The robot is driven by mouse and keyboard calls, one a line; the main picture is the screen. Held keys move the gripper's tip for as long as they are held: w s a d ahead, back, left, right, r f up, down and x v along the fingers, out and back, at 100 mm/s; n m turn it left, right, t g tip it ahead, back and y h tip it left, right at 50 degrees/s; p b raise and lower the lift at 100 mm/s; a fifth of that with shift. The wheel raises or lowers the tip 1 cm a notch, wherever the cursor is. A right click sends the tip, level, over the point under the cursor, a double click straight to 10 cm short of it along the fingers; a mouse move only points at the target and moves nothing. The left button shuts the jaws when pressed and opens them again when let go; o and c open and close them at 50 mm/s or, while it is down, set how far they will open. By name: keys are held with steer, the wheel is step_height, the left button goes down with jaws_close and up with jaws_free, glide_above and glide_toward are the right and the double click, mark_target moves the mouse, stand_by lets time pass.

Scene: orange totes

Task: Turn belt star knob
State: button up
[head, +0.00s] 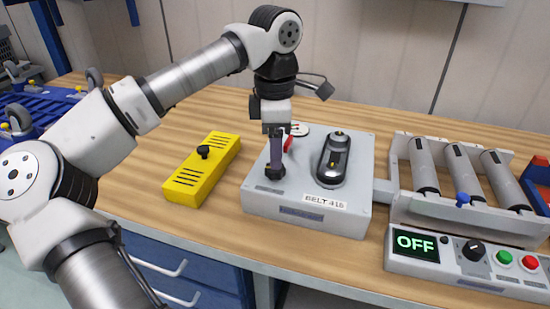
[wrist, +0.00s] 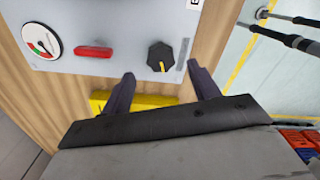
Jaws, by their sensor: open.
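The star knob (head: 267,174) is black and sits on the top of a light grey box (head: 262,195) labelled BELT. It also shows in the wrist view (wrist: 161,56), with a yellow pointer line on it. My gripper (head: 276,163) points down over the knob in the head view and partly hides it. In the wrist view my gripper (wrist: 162,82) is open and empty. Its two dark purple fingers are spread to the left and right of the knob's place in the picture. The knob appears just beyond the fingertips, apart from them.
A red lever (wrist: 93,52) and a round gauge (wrist: 42,40) are on the same box, as is a dark capsule-shaped fixture (head: 332,160). A yellow box (head: 203,170) stands left. A roller conveyor (head: 402,205) and a control panel reading OFF (head: 416,244) are right.

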step_height(320, 180, up, 10)
steer(key=shift+f, duration=0.2)
steer(key=shift+d, duration=0.1)
